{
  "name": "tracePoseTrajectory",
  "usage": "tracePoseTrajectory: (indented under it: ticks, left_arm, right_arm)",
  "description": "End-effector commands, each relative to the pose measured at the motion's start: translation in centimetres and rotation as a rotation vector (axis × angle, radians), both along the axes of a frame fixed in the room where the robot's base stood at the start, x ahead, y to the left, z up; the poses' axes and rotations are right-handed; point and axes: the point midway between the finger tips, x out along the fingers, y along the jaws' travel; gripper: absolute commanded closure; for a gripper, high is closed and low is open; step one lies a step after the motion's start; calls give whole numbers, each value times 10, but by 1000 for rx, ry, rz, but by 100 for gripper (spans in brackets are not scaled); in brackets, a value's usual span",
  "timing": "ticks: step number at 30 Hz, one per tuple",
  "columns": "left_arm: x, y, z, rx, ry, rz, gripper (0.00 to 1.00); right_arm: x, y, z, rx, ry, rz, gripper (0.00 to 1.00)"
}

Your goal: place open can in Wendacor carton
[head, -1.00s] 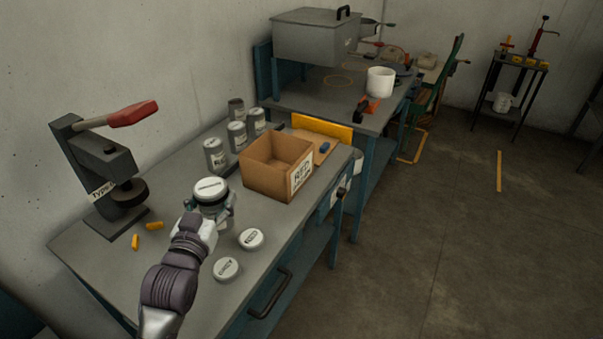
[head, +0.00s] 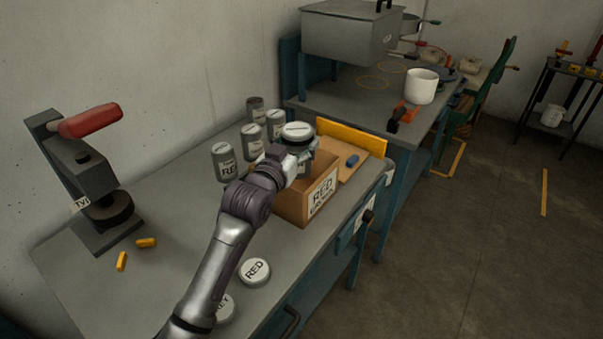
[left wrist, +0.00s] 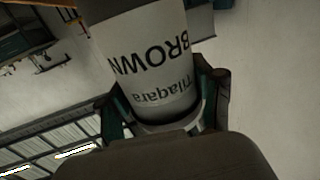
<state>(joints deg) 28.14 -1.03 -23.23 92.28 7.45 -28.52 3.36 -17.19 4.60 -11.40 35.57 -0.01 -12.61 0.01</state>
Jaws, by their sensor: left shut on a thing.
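My left gripper (head: 296,158) is shut on a can with a pale round top (head: 298,130), held roughly upright over the brown open-topped carton (head: 291,209). The carton's label reads "RED", with a smaller line I cannot read. The gripper and can hide much of the carton's opening, so I cannot tell how far inside the can's bottom is. My right gripper is not in view.
Several grey cans (head: 226,162) stand behind and left of the carton. A "RED" lid (head: 254,271) and another lid (head: 222,308) lie on the workbench in front. A red-handled press (head: 85,180) stands left, near two yellow pieces (head: 146,242). A board (head: 362,172) lies beyond the carton.

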Motion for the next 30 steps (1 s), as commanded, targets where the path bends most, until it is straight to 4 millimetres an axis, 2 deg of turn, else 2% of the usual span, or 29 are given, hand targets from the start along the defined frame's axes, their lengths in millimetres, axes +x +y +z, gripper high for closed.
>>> tracePoseTrajectory:
  ticks: [13,30]
  left_arm:
    - [0,0,-55,-1,-3,-1,85]
    - [0,0,-67,-2,-6,-1,85]
  right_arm:
    - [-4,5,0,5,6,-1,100]
    - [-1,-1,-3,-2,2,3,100]
